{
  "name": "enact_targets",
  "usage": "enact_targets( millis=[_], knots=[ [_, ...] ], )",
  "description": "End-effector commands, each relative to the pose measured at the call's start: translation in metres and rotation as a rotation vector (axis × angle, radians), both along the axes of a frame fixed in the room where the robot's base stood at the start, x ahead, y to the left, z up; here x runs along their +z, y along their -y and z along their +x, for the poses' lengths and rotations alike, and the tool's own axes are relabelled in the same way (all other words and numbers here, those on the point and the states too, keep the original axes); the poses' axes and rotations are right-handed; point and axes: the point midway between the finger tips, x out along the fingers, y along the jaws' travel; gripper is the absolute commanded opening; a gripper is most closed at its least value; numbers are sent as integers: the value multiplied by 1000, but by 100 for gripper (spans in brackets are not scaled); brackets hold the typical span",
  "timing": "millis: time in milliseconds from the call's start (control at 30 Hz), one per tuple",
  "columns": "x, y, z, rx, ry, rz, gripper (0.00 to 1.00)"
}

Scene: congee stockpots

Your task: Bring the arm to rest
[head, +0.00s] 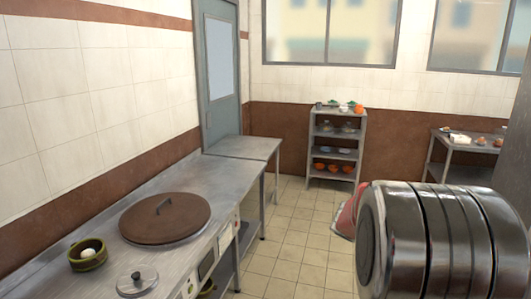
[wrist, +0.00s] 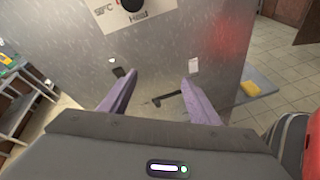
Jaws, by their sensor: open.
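My gripper (wrist: 158,88) shows in the wrist view, with its two purple fingers spread apart and nothing held between them. It points at a grey speckled metal panel (wrist: 165,50) that carries a dark round knob (wrist: 132,4) on a white label. A thin dark bent piece (wrist: 170,98) shows between the fingers; I cannot tell what it is or how near it is. In the head view, a large banded metal part of my arm fills the lower right, and the fingers are not seen there.
A steel counter (head: 190,185) runs along the left wall. On it are a large brown lid (head: 165,217), a small metal lid (head: 137,280) and a green bowl (head: 88,255). A shelf rack (head: 336,145) and a side table (head: 466,145) stand at the back. Tiled floor (head: 295,225) lies open between.

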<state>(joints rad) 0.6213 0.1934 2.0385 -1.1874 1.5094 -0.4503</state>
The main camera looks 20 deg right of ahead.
Motion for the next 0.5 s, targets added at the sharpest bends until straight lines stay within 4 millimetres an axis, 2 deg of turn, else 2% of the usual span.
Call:
enact_targets(
  millis=[100, 200, 300, 500],
  knots=[
    [-28, -30, 2, -32, 177, 54, 57],
    [-48, -62, 10, -62, 332, 97, 57],
    [-63, -96, 21, -93, 488, 141, 57],
    [-79, -163, 46, -150, 760, 229, 57]
  ],
)
